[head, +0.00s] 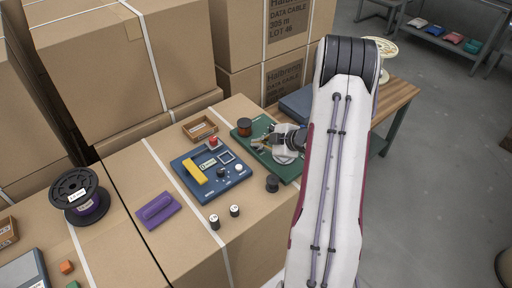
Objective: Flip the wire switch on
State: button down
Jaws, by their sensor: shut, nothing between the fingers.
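My gripper (259,143) is shut and empty, low over the green board (291,176). My wrist and arm hide the board's right part. A copper-coloured spool (245,126) stands at the board's far left corner, just beyond the gripper. I cannot tell whether the gripper touches anything.
A small open box (200,137) sits behind the panel. A dark round piece (272,183), two small white-topped cylinders (215,222), a purple block (158,210) and a black spool (78,195) stand nearby on cartons. Tall carton stacks (120,65) rise behind.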

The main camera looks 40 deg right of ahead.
aim_at(260, 150)
jog(key=shift+f, duration=0.15)
jog(key=shift+s, duration=0.1)
dwell(0.3)
jog(key=shift+r, duration=0.7)
jog(key=shift+s+r, duration=0.2)
jog(key=shift+r, duration=1)
jog(key=shift+s+r, duration=0.2)
jog(key=shift+r, duration=0.95)
